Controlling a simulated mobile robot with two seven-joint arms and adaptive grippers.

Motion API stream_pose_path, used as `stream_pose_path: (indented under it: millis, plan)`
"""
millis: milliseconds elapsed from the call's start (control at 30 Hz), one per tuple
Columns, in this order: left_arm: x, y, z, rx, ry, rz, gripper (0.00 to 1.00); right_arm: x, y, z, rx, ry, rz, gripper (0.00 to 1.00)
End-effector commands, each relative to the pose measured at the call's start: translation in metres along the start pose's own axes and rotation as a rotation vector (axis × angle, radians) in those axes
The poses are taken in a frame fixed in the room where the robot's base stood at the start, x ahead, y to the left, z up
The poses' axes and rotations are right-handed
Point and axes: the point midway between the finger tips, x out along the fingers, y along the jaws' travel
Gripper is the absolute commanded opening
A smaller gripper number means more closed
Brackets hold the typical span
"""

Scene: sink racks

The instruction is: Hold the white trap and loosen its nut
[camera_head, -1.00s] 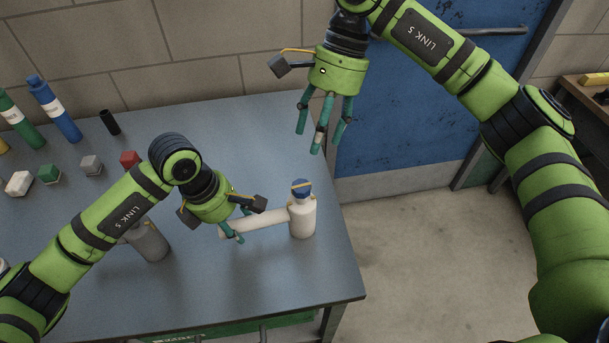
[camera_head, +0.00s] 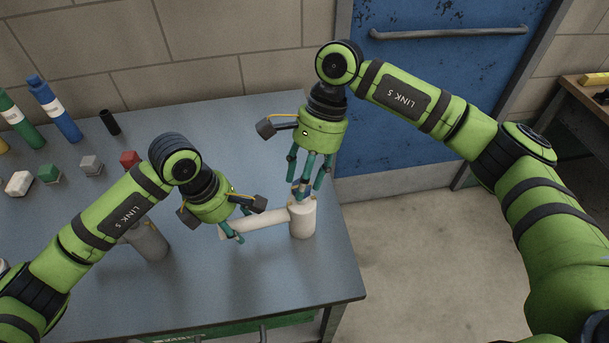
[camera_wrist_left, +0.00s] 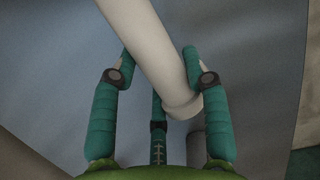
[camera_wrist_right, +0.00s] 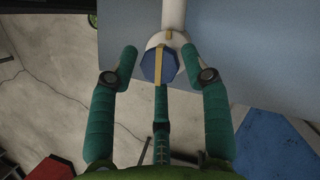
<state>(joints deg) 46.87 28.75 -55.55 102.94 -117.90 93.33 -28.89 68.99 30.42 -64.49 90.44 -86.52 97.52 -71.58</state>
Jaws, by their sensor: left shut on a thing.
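The white trap (camera_head: 302,221) stands upright near the right edge of the table, with a side pipe (camera_head: 262,220) reaching left. My left gripper (camera_head: 240,223) is shut on this pipe near its free end. In the left wrist view the pipe (camera_wrist_left: 152,50) passes between the fingers. The nut (camera_wrist_right: 149,65), dark blue with a yellow stripe, sits on top of the trap. My right gripper (camera_head: 307,186) points down over it and mostly hides it in the head view. In the right wrist view its fingers are open, one on each side of the nut, with visible gaps.
A grey cylinder (camera_head: 150,243) stands left of the pipe, behind my left arm. Several coloured blocks, including a red one (camera_head: 130,158), and blue and green bottles (camera_head: 55,110) are at the back left. The front of the table (camera_head: 235,290) is clear.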

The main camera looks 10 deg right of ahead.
Motion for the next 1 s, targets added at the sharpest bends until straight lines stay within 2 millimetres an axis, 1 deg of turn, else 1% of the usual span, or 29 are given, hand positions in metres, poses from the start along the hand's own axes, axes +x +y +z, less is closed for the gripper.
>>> stream_pose_path:
  millis: [33,67,100,367,567,767,1000]
  plan:
    - [0.0003,-0.0001,-0.0003,0.000,0.001,0.000,0.18,-0.0001,0.0000,0.0001,0.000,0.000,0.000,0.16]
    - [0.0003,-0.0001,-0.0003,0.000,0.001,0.000,0.18,0.0000,-0.0001,0.0002,0.000,0.000,0.000,0.06]
    - [0.0003,-0.0001,-0.0002,0.000,0.001,0.000,0.18,0.0000,-0.0001,0.0002,0.000,-0.001,0.000,0.06]
    - [0.0003,-0.0004,0.0002,0.001,0.000,-0.001,0.18,0.0001,-0.0002,0.0004,0.004,-0.001,-0.002,0.05]
    - [0.0003,-0.0005,0.0005,0.001,-0.001,-0.001,0.18,0.0003,0.0003,0.0007,0.048,-0.001,-0.023,0.05]
    - [0.0003,-0.0006,0.0009,0.002,-0.002,-0.001,0.18,0.0007,0.0019,0.0008,0.160,-0.002,-0.069,0.05]
    - [0.0003,-0.0008,0.0013,0.003,-0.003,-0.002,0.18,0.0007,0.0039,0.0012,0.361,-0.002,-0.154,0.05]
